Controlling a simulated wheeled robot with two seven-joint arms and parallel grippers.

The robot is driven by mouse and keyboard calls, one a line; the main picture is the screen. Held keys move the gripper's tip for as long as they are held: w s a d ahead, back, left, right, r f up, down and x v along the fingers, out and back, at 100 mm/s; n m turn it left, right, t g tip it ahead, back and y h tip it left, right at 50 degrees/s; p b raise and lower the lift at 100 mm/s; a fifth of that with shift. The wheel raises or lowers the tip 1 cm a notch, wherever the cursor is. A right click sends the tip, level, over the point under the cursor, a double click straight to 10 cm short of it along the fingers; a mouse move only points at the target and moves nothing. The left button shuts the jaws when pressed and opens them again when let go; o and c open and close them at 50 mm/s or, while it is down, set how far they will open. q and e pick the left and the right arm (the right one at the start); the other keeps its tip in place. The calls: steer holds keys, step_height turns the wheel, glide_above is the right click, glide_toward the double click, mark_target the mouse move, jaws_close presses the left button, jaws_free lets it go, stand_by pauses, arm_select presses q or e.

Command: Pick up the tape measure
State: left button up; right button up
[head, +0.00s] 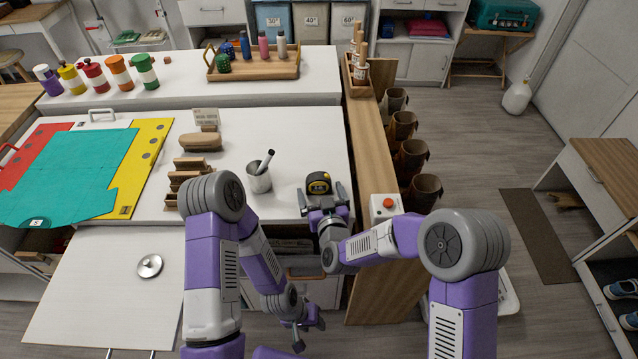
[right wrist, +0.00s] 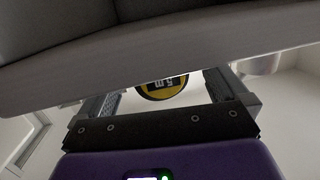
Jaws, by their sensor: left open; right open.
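The black and yellow tape measure (head: 318,183) stands on the white counter near its front right edge. My right gripper (head: 322,196) is open just on the near side of it, with one finger toward each side. In the right wrist view the tape measure (right wrist: 163,88) shows between the two open fingers (right wrist: 158,95), partly hidden by a pale slab edge across the picture. I cannot tell whether the fingers touch it. My left gripper (head: 309,336) is open and empty, low in front of the counter, well away from the tape measure.
A metal cup (head: 259,177) with a pestle-like stick stands left of the tape measure. A red button box (head: 385,206) and a wooden ledge (head: 370,150) lie to the right. Wooden racks (head: 190,172) and a teal mat (head: 70,175) are farther left.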

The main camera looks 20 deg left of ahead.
mark_target(320, 188)
steer(key=shift+x, duration=1.8)
steer(key=shift+d+r, duration=0.1)
steer(key=shift+r, duration=0.05)
steer(key=c, duration=1.1)
